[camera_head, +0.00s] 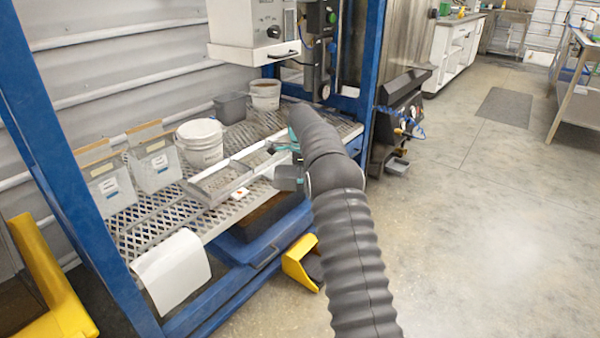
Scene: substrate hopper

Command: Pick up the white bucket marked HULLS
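A white lidded bucket (202,145) stands upright on the perforated metal shelf (150,222), left of the middle. A smaller white bucket (265,96) stands behind it to the right; it looks open, with something brownish inside. I cannot read a HULLS mark on either one. My gripper (285,163) is over the right part of the shelf, right of the lidded bucket and apart from it, by the end of a shallow metal tray. My arm hides part of the gripper, and its finger opening does not show clearly.
The shallow tray (213,190) lies in front of the lidded bucket. Blue frame posts (66,165) bound the shelf. Floor at right is clear.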

